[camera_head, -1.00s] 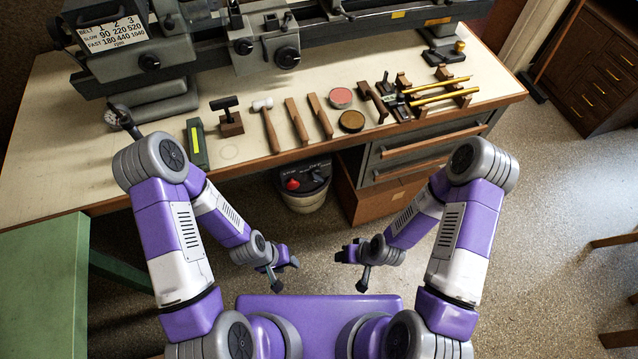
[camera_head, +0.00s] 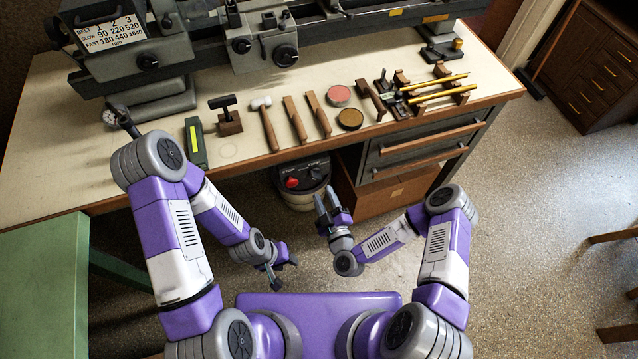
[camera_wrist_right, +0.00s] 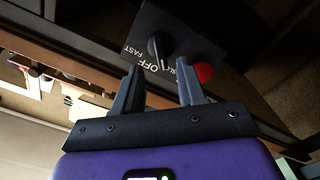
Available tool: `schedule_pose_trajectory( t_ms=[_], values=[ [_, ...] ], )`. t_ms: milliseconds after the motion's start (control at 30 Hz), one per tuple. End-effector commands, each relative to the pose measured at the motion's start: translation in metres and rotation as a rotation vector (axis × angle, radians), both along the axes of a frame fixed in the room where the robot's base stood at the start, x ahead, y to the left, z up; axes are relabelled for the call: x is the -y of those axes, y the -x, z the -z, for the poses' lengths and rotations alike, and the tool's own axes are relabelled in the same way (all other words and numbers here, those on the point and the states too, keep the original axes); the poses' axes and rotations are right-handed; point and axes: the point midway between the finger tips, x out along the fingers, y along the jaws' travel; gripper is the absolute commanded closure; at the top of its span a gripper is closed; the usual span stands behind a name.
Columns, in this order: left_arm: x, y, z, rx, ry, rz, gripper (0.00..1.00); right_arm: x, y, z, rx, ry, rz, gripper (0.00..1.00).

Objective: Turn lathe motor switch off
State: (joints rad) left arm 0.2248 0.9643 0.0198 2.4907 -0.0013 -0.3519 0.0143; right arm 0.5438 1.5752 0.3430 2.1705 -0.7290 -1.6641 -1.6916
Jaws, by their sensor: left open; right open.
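The lathe motor switch is a black control box (camera_head: 303,176) under the bench's front edge, with a red button and a black rotary knob (camera_head: 317,172). In the right wrist view the box (camera_wrist_right: 215,45) shows the black knob (camera_wrist_right: 160,46) beside white lettering OFF, FAST and a partly hidden SLOW, plus the red button (camera_wrist_right: 203,72). I cannot tell clearly which setting the knob points to. My right gripper (camera_head: 326,196) is open and empty, just in front of the box, fingers toward the knob and apart from it. My left gripper (camera_head: 286,276) is open and empty, lower and left.
The bench (camera_head: 245,170) overhangs the box, its wooden front edge close above. A drawer unit (camera_head: 415,150) stands to the right of the box. Hammers, wooden tools and brass tubes lie on the bench, with the lathe (camera_head: 330,45) behind.

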Motion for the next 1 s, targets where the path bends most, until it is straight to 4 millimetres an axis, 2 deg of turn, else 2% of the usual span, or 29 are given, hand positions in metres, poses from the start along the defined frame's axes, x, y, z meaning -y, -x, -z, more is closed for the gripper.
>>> schedule_pose_trajectory(
  t_ms=[100,300,667,767,933,1000],
  values=[
    [0.000,0.000,0.006,0.000,0.000,0.000,0.57,-0.006,-0.020,0.001,0.002,0.000,0.001,0.60],
    [0.000,0.000,0.011,0.000,0.000,0.000,0.57,-0.014,-0.044,0.001,0.001,0.001,-0.001,0.60],
    [0.000,0.000,0.011,0.000,0.000,0.000,0.57,-0.017,-0.051,0.000,-0.002,0.000,-0.002,0.60],
    [0.000,0.000,0.011,0.000,0.000,0.000,0.57,-0.017,-0.051,0.000,-0.002,0.000,-0.002,0.72],
    [0.000,0.000,0.011,0.000,0.000,0.000,0.57,-0.017,-0.051,0.000,-0.002,0.000,-0.002,0.98],
    [0.000,0.000,0.011,0.000,0.000,0.000,0.57,-0.016,-0.051,0.000,-0.002,-0.001,-0.002,1.00]
  ],
)
